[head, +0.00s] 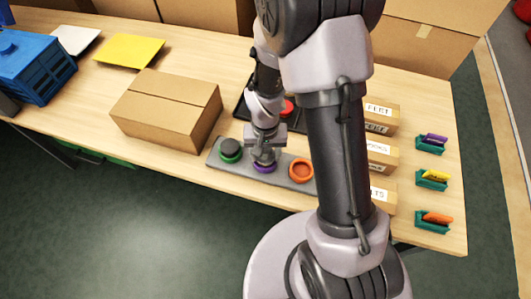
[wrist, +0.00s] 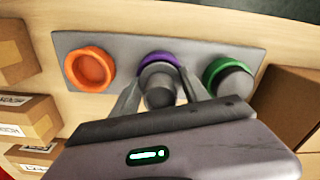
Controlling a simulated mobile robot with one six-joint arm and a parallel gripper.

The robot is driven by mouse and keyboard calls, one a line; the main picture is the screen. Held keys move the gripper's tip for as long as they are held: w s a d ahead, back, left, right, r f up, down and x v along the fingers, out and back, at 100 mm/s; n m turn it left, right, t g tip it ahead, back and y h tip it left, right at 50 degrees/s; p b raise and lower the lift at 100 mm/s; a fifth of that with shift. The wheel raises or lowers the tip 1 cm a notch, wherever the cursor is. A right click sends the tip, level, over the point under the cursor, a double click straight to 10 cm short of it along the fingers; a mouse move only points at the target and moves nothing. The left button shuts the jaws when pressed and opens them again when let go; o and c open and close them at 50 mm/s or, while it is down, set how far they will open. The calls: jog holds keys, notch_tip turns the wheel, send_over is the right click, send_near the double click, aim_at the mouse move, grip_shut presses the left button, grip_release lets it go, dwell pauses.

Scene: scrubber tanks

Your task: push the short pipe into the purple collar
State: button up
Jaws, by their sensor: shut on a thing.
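The purple collar (head: 264,168) is the middle one of three on a grey plate (head: 226,162); it also shows in the wrist view (wrist: 158,58). My gripper (wrist: 160,88) is shut on the short pipe (wrist: 159,97), a grey cylinder between the two fingers. In the head view my gripper (head: 264,157) points down, right over the purple collar. The pipe's far end lines up with the collar and meets it in the wrist view. The gripper hides much of the collar in the head view, and I cannot tell how deep the pipe sits.
The green collar (head: 231,156) holds a dark grey pipe. The orange collar (head: 301,170) is empty. A cardboard box (head: 166,108) stands left of the plate, and labelled boxes (head: 381,155) stand to the right. A dark tray (head: 243,108) lies behind.

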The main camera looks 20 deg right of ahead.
jog(key=shift+s+f, duration=0.25)
jog(key=o, duration=1.4)
jog(key=shift+s+a, duration=0.1)
jog(key=shift+o, duration=0.2)
jog(key=shift+c, duration=0.9)
jog(key=shift+r, duration=0.2)
jog(key=o, duration=0.6)
jog(key=r+p, duration=0.3)
jog(key=r, duration=0.1)
jog(key=r+p, duration=0.2)
jog(key=r, duration=0.1)
jog(key=shift+w+p, duration=0.3)
jog(key=shift+f, duration=0.1)
